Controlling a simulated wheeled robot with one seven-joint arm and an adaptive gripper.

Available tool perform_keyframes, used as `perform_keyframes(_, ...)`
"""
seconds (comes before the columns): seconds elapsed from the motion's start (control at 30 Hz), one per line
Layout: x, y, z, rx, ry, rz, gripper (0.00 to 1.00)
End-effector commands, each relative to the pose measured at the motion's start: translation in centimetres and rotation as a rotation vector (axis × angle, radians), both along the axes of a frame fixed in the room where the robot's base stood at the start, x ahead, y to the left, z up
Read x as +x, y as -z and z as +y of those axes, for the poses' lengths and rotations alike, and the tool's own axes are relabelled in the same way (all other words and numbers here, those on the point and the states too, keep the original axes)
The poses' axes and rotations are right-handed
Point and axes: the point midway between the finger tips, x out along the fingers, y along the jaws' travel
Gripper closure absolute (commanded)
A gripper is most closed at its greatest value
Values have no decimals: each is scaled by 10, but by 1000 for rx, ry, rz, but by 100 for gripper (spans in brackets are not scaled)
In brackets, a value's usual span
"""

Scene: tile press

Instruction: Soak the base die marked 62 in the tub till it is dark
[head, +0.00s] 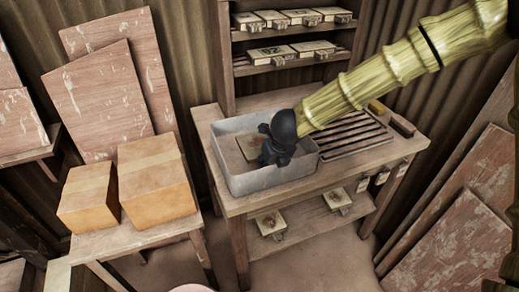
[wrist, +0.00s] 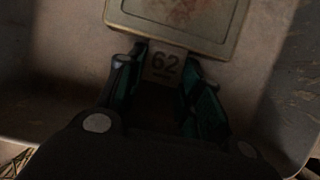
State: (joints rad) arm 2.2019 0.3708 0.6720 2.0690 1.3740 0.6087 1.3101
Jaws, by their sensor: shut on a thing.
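The grey tub (head: 235,181) stands on the wooden bench. My gripper (head: 273,161) reaches down inside it. In the wrist view my gripper (wrist: 165,88) is shut on the tab, marked 62, of the base die (wrist: 185,22). The die is a tan, framed slab with reddish patches on its face. In the head view the die (head: 248,147) shows inside the tub, partly hidden by my gripper. I cannot tell from the frames whether it touches the tub floor or how wet it is.
Shelves behind hold several dies (head: 272,54). Two more dies sit on the lower shelf (head: 305,232). Cardboard boxes (head: 155,180) stand left.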

Motion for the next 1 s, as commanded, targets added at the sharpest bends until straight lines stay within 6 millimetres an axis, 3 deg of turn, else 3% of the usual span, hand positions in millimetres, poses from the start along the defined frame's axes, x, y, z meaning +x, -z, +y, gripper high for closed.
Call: perform_keyframes(1.0, 0, -49, 0, 0, 0, 0, 100)
